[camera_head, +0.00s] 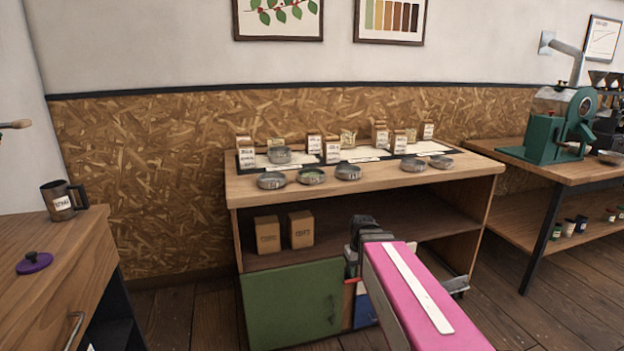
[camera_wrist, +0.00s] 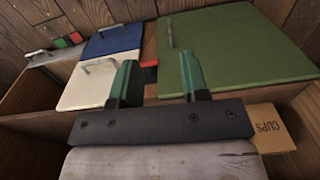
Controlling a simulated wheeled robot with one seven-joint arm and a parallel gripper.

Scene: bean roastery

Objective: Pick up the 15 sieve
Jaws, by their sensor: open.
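Several round grey metal sieves stand on the wooden counter (camera_head: 390,181) in the head view. Along the front are a far-left sieve (camera_head: 271,181), a second (camera_head: 311,176), a middle one (camera_head: 348,172), then two at the right (camera_head: 413,165) and (camera_head: 442,162). Another sieve (camera_head: 280,155) sits farther back, at the left. I cannot read any size mark, so I cannot tell which is the 15 sieve. My gripper (camera_wrist: 157,72) is open and empty in the wrist view, its green-sided fingers apart. It is at the cabinet front, below the counter top, away from the sieves.
Small labelled bags, including one bag (camera_head: 332,152), stand behind the sieves. Two boxes (camera_head: 267,235) and (camera_head: 301,229) sit on the shelf below. A green cabinet door (camera_head: 293,305) is underneath. A side table with a mug (camera_head: 62,202) is left; a green roaster (camera_head: 560,130) is right.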

